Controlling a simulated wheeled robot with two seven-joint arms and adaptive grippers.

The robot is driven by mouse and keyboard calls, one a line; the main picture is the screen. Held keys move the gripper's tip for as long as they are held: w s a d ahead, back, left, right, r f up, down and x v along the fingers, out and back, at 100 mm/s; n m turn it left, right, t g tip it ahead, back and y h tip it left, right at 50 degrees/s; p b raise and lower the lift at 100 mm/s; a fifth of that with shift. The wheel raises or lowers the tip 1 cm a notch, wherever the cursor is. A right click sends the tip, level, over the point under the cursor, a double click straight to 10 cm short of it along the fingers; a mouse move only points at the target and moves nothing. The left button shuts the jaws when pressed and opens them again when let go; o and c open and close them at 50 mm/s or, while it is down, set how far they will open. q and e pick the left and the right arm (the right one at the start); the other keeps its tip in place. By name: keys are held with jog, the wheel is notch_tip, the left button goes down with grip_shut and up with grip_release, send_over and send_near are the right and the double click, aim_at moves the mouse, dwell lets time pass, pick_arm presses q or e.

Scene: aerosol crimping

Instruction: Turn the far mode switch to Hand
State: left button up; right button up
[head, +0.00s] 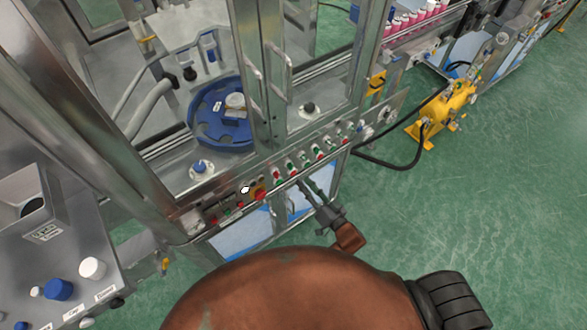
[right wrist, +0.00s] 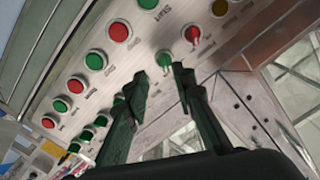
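The control panel (head: 300,160) runs along the front of the glazed machine, with a row of red and green buttons and switches. My right gripper (head: 309,187) is in front of and just below this row. In the right wrist view the two dark fingers (right wrist: 160,72) are apart, with nothing seen between them. A green control (right wrist: 163,58) is just beyond the gap between the fingertips, and a red control (right wrist: 192,34) is up and right of it. I cannot tell which is the far mode switch; the labels are too small to read. My left gripper is not in view.
A blue round plate (head: 215,128) is inside the machine, behind door handles (head: 281,75). A yellow unit (head: 443,118) with a black hose stands on the green floor at right. A grey box with blue and white caps (head: 92,267) is at lower left.

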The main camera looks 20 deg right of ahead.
aim_at(292, 168)
jog(key=x, duration=0.5)
jog(key=r+x, duration=0.1)
jog(key=x, duration=0.1)
jog(key=shift+w+a, duration=0.15)
jog(key=shift+w+f, duration=0.1)
jog(key=shift+w, duration=0.15)
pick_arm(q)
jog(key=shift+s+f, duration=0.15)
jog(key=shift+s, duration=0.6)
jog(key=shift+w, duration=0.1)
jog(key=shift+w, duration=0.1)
pick_arm(e)
jog(key=shift+c, duration=0.5)
grip_shut()
